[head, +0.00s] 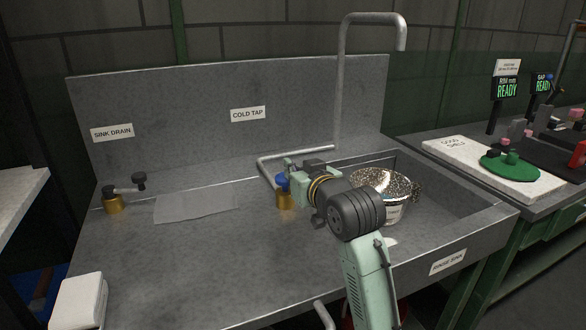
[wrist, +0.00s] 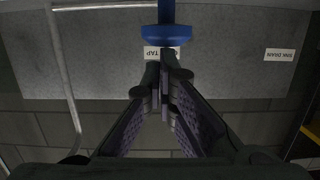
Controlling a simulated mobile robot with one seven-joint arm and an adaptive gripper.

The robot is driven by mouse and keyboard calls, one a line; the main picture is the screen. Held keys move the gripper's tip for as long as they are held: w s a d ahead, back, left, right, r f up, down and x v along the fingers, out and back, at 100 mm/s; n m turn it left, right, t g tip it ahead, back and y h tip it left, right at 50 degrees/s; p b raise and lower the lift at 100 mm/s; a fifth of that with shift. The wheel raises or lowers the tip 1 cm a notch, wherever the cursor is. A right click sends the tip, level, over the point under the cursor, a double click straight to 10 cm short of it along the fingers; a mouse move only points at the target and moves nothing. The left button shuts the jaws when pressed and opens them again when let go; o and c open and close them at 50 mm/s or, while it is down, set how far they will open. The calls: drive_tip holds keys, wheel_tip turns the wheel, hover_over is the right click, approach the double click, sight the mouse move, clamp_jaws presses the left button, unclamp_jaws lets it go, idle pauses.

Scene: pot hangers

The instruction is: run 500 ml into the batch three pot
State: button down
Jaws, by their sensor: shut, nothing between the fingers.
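The cold tap has a blue handle (head: 282,182) on a brass body (head: 285,201). Its grey pipe (head: 342,90) rises and bends over at the top right. A speckled metal pot (head: 384,182) stands in the sink basin below the pipe's open end; its label is too small to read. I cannot see any water running. My gripper (head: 294,176) is beside the blue handle, with my arm partly covering the pot. In the wrist view my gripper (wrist: 165,80) is shut and empty, its fingertips close to the blue handle (wrist: 166,36); whether they touch it is unclear.
A drain valve (head: 113,203) with a dark handle stands at the left, under its "SINK DRAIN" sign. A flat grey sheet (head: 195,204) lies on the counter. A white block (head: 80,302) is at the front left. A side bench (head: 480,165) with ready signs stands right.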

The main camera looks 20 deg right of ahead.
wheel_tip(320, 180, down, 2)
drive_tip(key=shift+f+b, duration=0.25)
drive_tip(key=shift+b, duration=0.35)
drive_tip(key=shift+r, duration=0.1)
idle(2.2)
